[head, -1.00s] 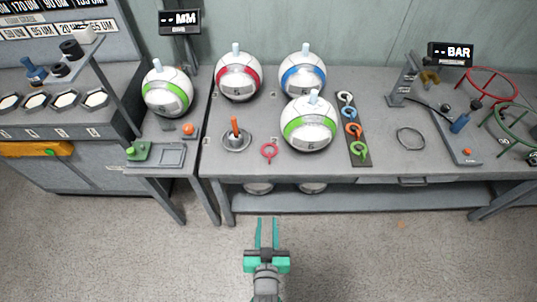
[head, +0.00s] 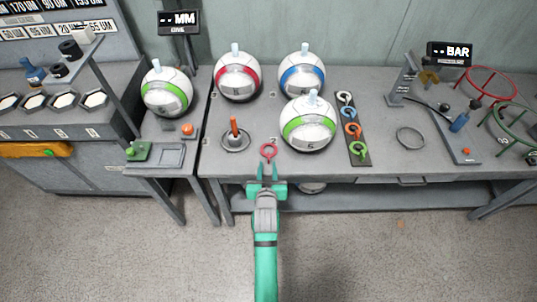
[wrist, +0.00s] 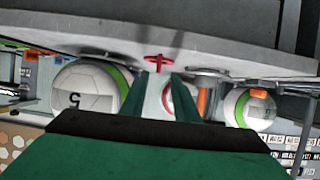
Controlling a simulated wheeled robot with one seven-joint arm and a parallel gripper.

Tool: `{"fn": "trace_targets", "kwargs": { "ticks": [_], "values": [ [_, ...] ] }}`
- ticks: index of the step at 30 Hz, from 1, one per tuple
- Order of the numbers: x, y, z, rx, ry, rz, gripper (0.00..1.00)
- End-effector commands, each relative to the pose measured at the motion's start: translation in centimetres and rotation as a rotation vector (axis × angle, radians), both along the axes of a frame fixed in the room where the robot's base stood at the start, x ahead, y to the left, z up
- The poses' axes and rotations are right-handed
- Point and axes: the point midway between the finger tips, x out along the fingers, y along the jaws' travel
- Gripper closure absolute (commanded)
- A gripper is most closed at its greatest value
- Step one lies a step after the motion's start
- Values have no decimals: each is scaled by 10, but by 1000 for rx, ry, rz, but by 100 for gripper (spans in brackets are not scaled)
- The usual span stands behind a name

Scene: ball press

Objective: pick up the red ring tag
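The red ring tag (head: 268,151) lies on the table near its front edge, in front of the red-banded ball. My gripper (head: 268,172) is at the table's front edge, just short of the tag, with its fingers pointing at it. In the wrist view the red tag (wrist: 159,63) shows just beyond and between the two green fingertips (wrist: 160,80). The fingers are apart with nothing between them, so my gripper is open.
A dish with an orange stick (head: 235,138) stands left of the tag. A green-banded ball (head: 307,124) sits to its right, beside a rack of coloured ring tags (head: 354,130). A red-banded ball (head: 237,78) and a blue-banded ball (head: 302,75) sit behind.

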Motion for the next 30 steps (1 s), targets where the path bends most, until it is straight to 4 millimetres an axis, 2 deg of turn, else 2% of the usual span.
{"fn": "trace_targets", "kwargs": {
  "ticks": [8,16,26,30],
  "values": [
    [18,-2,-8,0,0,-1,72],
    [51,-4,-23,-1,0,0,72],
    [57,-5,-26,0,0,-1,72],
    [56,-5,-26,0,0,0,100]
  ]
}}
